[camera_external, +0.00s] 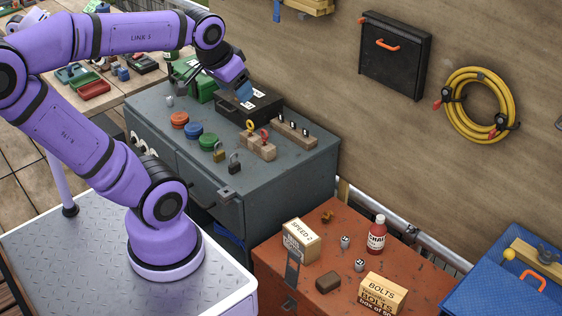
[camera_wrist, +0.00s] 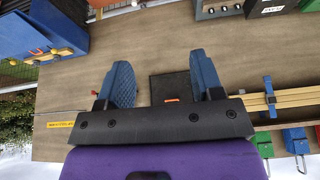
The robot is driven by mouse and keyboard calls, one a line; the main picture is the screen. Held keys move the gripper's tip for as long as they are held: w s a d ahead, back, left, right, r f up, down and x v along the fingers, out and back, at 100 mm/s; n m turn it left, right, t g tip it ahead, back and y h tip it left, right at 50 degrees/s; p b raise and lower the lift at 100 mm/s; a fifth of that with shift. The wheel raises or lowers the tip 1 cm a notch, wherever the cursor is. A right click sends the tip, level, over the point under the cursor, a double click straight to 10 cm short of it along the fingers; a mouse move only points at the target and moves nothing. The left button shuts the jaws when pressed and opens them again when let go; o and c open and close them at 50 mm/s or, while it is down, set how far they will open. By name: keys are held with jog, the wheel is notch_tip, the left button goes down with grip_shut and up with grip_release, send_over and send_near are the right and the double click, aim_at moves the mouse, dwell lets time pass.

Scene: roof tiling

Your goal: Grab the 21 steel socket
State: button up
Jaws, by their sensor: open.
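Two small silver sockets stand upright on the orange-red cabinet, one (camera_external: 345,241) behind the other (camera_external: 359,265), with dark marks on them too small to read. A small silver piece (camera_external: 169,101) sits at the far left of the grey cabinet; I cannot tell if it is a socket. I cannot tell which one is the 21. My gripper (camera_external: 244,92) is over the grey cabinet near a black box, up and left of the two sockets and well apart from them. In the wrist view my gripper (camera_wrist: 160,65) is open and empty, facing the wall; no socket is recognisable there.
The grey cabinet (camera_external: 290,165) holds padlocks, coloured round tins and a black box (camera_external: 262,108). A blue case (camera_external: 500,285) stands at right.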

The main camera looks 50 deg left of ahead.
jog(key=w+d+f+g, duration=0.1)
jog(key=w+d+f, duration=0.15)
jog(key=w, duration=0.75)
jog(key=m+g, duration=0.4)
send_over(360, 262)
jog(key=f, duration=5.7)
jog(key=shift+w, duration=0.2)
jog(key=shift+s+f, duration=0.2)
jog(key=shift+f, duration=2.8)
jog(key=c, duration=1)
